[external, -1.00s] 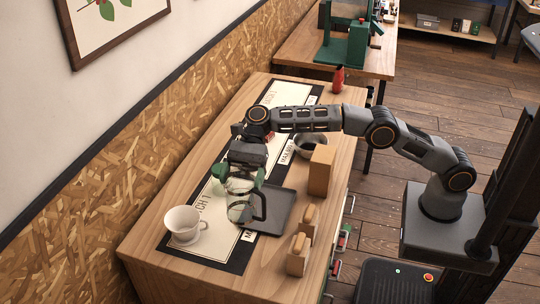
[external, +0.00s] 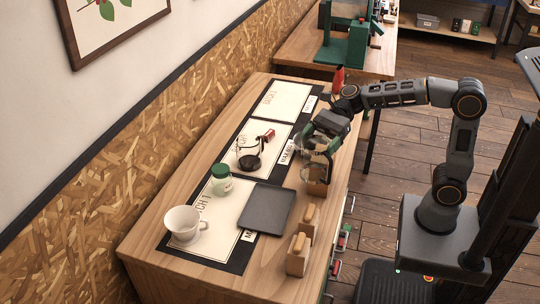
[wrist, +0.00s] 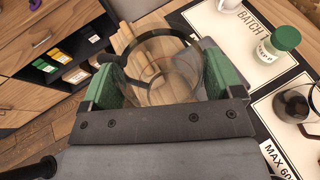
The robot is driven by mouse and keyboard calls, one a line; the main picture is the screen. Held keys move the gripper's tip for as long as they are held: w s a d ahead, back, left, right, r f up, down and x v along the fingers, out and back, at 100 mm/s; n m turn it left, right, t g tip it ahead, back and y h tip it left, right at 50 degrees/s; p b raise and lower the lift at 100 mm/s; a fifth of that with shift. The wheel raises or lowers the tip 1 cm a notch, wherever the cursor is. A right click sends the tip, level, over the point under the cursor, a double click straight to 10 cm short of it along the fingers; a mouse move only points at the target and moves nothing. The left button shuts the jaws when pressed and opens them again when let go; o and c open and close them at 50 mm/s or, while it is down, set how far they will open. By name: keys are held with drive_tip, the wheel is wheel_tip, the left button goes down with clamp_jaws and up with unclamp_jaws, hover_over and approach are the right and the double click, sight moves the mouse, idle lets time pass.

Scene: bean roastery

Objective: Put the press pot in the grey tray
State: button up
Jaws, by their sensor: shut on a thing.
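My gripper (external: 318,152) is shut on a clear glass pot (external: 315,174) with a black handle, above the right side of the table. In the wrist view the clear glass pot (wrist: 165,75) sits between the green fingertips, with a dark band round it. A second glass vessel (external: 250,155) with a dark bottom and a red part stands on the middle of the mat; it shows partly in the wrist view (wrist: 297,106). I cannot tell for sure which is the press pot. The grey tray (external: 268,208) lies flat and empty, left of my gripper and nearer the camera.
A green-lidded jar (external: 221,182) and a white cup (external: 184,224) stand left of the tray. Wooden blocks (external: 299,254) stand near the table's right edge; a box is partly hidden under the held pot. A red object (external: 338,76) stands at the far end.

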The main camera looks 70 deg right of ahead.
wheel_tip(320, 180, down, 2)
drive_tip(key=shift+w, duration=0.1)
drive_tip(key=w+a+f+p, duration=0.1)
drive_tip(key=w+a+f, duration=0.2)
drive_tip(key=w+f, duration=1)
drive_tip(key=shift+a, duration=0.2)
drive_tip(key=shift+w+f, duration=0.1)
drive_tip(key=shift+f, duration=0.05)
drive_tip(key=o, duration=1.3)
drive_tip(key=shift+f, duration=0.1)
